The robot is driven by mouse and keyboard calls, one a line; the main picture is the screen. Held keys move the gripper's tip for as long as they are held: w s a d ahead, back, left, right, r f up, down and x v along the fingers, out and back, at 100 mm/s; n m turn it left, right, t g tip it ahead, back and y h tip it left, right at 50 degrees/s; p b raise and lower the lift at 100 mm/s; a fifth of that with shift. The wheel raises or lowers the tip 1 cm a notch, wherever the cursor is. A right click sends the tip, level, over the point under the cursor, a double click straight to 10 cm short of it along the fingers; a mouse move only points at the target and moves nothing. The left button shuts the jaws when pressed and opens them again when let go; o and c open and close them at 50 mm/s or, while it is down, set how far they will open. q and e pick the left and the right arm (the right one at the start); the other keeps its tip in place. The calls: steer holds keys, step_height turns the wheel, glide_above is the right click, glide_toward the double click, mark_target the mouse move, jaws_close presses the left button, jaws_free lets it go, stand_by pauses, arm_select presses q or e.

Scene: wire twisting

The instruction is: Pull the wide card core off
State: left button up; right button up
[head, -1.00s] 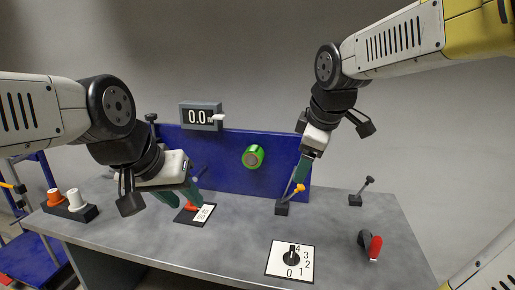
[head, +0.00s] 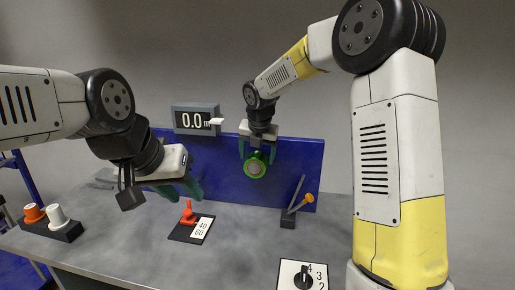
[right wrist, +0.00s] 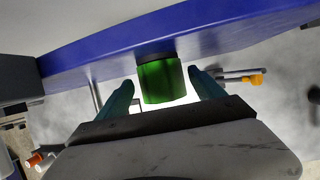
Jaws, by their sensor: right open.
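A green cylinder (head: 255,165) with a grey centre sticks out from the blue panel (head: 215,165); I take it for the wide core. My right gripper (head: 257,153) hangs in front of the panel, open, its teal fingers to either side of the cylinder. In the right wrist view the cylinder (right wrist: 160,80) is between the open fingertips (right wrist: 163,90) with a gap on each side, and its dark base meets the panel. My left gripper (head: 183,193) is in front of the panel's left part, with its teal fingers apart and nothing seen between them.
A display reading 0.0 (head: 197,119) stands at the panel's top left. A red-handled switch (head: 188,215) and an orange-knobbed lever (head: 309,198) are on the grey table (head: 130,225). A numbered dial (head: 303,275) is at the front. Orange and white spools (head: 57,215) are at left.

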mark_target(257, 157)
steer(key=shift+x, duration=1.5)
steer(key=shift+d, duration=0.1)
steer(key=shift+c, duration=0.2)
steer(key=c, duration=1.4)
steer(key=shift+s+a, duration=0.25)
steer(key=shift+s, duration=1)
steer(key=shift+s+a, duration=0.25)
steer(key=shift+s, duration=1)
steer(key=shift+s+a, duration=0.25)
steer(key=shift+s, duration=1)
steer(key=shift+s, duration=0.1)
steer(key=s+r, duration=0.2)
steer(key=shift+s+a, duration=0.3)
steer(key=shift+s, duration=0.05)
steer(key=shift+f, duration=0.1)
